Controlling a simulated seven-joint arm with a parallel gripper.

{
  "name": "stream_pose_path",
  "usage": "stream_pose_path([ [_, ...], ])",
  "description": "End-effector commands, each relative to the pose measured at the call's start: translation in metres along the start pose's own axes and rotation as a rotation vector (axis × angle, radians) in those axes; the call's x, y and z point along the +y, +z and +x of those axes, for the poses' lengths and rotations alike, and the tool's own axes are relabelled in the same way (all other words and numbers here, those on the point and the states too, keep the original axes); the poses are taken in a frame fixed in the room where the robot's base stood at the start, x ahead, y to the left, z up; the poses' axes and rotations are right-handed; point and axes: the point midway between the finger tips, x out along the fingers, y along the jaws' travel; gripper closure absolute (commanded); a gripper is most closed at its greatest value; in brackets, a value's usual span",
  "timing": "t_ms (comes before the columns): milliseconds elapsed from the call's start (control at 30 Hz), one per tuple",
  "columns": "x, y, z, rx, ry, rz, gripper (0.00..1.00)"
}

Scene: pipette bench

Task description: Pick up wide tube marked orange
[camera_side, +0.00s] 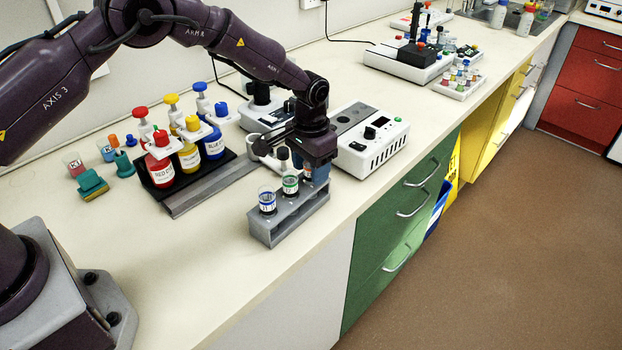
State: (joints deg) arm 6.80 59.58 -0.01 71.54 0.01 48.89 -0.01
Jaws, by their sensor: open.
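A grey rack (290,217) stands near the front edge of the bench. A wide tube with a blue mark (267,201) stands at its left end and one with a green mark (290,183) in the middle. The tube marked orange (308,172) is at the right end, mostly hidden by my gripper; only a small orange patch and part of its side show. My gripper (313,164) points down at that tube, with its jaws open. I cannot tell whether the fingers touch the tube.
Red, yellow and blue dispenser bottles (188,155) stand in a black tray to the left. A white instrument (371,138) is close behind and right of the gripper. A teal block (91,183) lies far left. The bench front left of the rack is clear.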

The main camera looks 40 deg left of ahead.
Motion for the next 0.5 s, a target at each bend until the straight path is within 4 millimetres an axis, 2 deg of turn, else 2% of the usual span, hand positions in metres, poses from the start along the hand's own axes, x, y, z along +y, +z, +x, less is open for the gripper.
stream_pose_path([
  [67, 0.0, -0.0001, -0.0001, 0.0, 0.0, 0.0, 0.5],
  [100, 0.0, -0.0001, -0.0001, 0.0, 0.0, 0.0, 0.54],
  [267, 0.0, -0.0001, -0.0002, 0.0, 0.0, 0.0, 0.91],
  [500, 0.0, -0.0005, -0.0063, 0.002, 0.0, 0.0, 0.91],
])
